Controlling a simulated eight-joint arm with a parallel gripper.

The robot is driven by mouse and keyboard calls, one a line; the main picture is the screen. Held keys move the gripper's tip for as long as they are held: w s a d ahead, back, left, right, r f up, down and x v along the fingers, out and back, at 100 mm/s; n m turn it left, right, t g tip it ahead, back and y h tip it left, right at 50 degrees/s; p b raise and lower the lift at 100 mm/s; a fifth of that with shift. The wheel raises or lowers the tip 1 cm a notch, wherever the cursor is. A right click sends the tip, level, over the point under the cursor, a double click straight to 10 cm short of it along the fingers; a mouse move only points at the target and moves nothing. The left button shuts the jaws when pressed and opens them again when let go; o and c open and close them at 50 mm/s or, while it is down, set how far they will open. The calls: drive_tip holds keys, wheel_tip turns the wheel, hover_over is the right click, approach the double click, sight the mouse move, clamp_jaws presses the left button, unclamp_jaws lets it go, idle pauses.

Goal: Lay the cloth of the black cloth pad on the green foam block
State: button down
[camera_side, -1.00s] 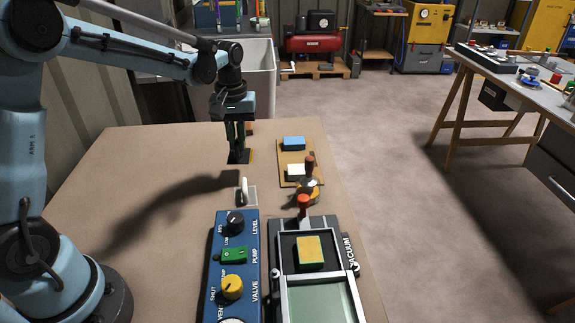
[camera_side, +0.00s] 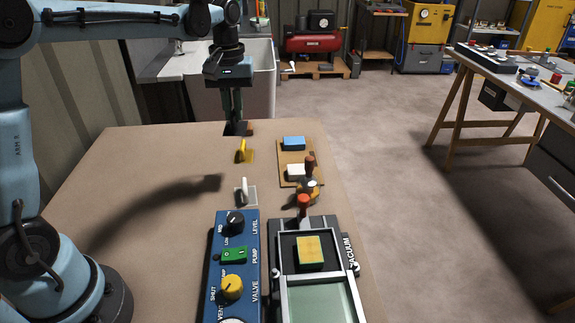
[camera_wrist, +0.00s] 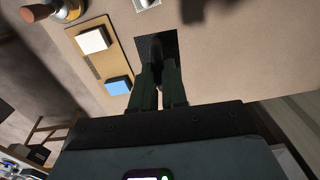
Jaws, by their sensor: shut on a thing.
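The black cloth pad (camera_wrist: 170,44) is a dark textured square lying on the far part of the table, with an upright dark grip. My gripper (camera_wrist: 158,66) is shut on that grip, with its fingers pointing down; it also shows in the side view (camera_side: 236,121), where the fingers hide much of the pad. I see no plainly green foam block. A yellow block with greenish edges (camera_side: 310,252) sits on a dark plate in the vacuum frame, well nearer the side camera than my gripper.
A yellow pad (camera_side: 244,154) and a white pad (camera_side: 246,197) stand near my gripper. A tan board (camera_side: 286,160) holds a blue block (camera_side: 293,143) and a white block (camera_side: 296,172). A brown-handled tool (camera_side: 309,180) and blue control panel (camera_side: 234,267) are nearer the side camera.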

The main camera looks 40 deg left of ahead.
drive_tip(key=s+d+m, duration=0.5)
drive_tip(key=d+m, duration=0.9)
drive_tip(key=m, duration=0.4)
drive_tip(key=s+d+m, duration=0.4)
drive_tip(key=d+m, duration=1)
drive_tip(key=m, duration=0.3)
drive_tip(key=shift+d+f, duration=0.15)
drive_tip(key=shift+f, duration=2.1)
drive_tip(key=shift+d+f, duration=0.1)
drive_tip(key=shift+f, duration=2.1)
drive_tip(key=shift+f, duration=0.6)
wheel_tip(320, 180, up, 7)
